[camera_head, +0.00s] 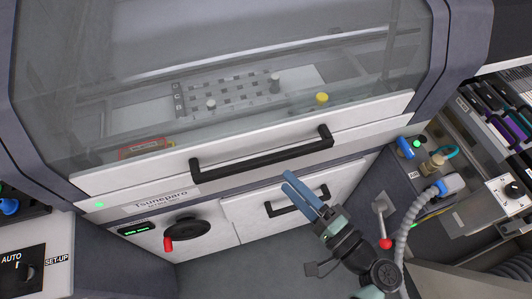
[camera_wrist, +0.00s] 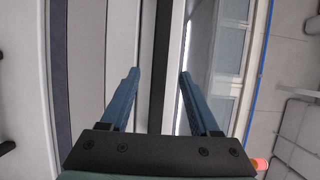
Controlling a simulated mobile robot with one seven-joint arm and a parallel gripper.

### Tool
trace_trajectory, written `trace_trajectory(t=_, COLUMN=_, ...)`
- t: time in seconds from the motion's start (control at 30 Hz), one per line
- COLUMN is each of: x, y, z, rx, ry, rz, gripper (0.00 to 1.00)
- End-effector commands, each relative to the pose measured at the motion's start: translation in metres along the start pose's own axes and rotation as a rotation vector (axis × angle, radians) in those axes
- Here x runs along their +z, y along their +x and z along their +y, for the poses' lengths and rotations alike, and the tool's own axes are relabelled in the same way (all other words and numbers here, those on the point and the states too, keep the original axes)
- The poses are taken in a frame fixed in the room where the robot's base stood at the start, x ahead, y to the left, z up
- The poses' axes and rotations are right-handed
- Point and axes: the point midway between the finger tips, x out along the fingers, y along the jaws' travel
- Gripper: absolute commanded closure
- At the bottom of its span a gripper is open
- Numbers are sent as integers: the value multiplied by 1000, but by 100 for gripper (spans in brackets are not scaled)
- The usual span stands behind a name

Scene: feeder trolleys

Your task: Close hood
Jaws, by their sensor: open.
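The hood (camera_head: 250,75) is a large transparent cover with a white lower frame and a black bar handle (camera_head: 262,154). Its lower frame lies low, along the machine's white front; I cannot tell whether a small gap is left. My gripper (camera_head: 287,181), with blue fingers, is open and empty just below the handle in the head view, apart from it in the picture. In the wrist view my open gripper (camera_wrist: 158,73) has a long dark bar running between and beyond its fingers; I cannot tell if it touches either finger.
Below the hood are a black knob with a red grip (camera_head: 185,230) and a drawer with a black handle (camera_head: 297,201). At the right stand a red-tipped lever (camera_head: 385,243), a grey hose (camera_head: 412,215) and a feeder trolley (camera_head: 500,110). An AUTO/SET-UP switch (camera_head: 25,270) is lower left.

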Motion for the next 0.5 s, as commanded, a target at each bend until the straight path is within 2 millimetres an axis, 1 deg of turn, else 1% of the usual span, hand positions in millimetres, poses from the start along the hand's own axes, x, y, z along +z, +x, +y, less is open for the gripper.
trace_trajectory(t=0.03, x=1, y=12, z=-3, rx=1, ry=1, rz=-5, gripper=38)
trace_trajectory(t=0.2, x=0, y=47, z=-3, rx=1, ry=-1, rz=-3, gripper=38)
trace_trajectory(t=0.33, x=0, y=68, z=-2, rx=1, ry=-2, rz=-2, gripper=38)
trace_trajectory(t=0.5, x=0, y=82, z=-1, rx=1, ry=-1, rz=-1, gripper=38)
